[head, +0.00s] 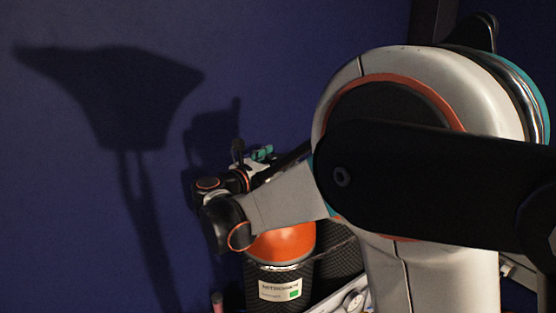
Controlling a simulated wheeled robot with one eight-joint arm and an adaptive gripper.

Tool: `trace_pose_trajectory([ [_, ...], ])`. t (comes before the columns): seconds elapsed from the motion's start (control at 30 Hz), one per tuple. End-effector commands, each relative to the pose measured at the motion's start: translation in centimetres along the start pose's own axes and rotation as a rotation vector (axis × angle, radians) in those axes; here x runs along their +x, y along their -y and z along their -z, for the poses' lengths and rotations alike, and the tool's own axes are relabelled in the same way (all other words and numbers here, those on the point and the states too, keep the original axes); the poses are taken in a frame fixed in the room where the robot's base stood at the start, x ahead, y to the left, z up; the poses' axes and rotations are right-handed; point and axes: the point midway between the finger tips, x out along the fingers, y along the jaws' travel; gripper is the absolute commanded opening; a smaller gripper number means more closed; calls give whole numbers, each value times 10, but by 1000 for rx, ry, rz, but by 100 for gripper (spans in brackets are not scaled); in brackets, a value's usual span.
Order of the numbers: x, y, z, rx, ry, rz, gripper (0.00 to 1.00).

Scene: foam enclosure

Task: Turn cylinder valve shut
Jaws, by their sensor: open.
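The gas cylinder (283,243) stands low in the middle of the head view, with an orange shoulder and a dark, net-covered body bearing a white and green label. My pale forearm link crosses in front of its top, so I cannot see its valve. My gripper (252,156) seems to be the small black, white and teal end beyond my wrist, above and slightly left of the cylinder. It is small and partly hidden, but it is open. I see nothing held in it. I cannot tell how far it is from the valve.
A dark blue wall (90,205) fills the back and left, with shadows cast on it. A second dark net-patterned body (340,262) stands right of the cylinder. A small round gauge-like item (354,300) shows at the bottom. My arm blocks the right half.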

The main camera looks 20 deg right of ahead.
Motion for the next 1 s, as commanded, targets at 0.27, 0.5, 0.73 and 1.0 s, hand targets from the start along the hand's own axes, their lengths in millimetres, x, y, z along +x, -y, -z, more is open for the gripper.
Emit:
trace_pose_trajectory([
  [0.27, 0, 0, 0, 0, 0, 0, 19],
  [0.5, 0, 0, 0, 0, 0, 6, 19],
  [0.73, -1, 0, 0, 0, 0, 22, 19],
  [1.0, -1, -1, 0, 0, 0, 51, 19],
])
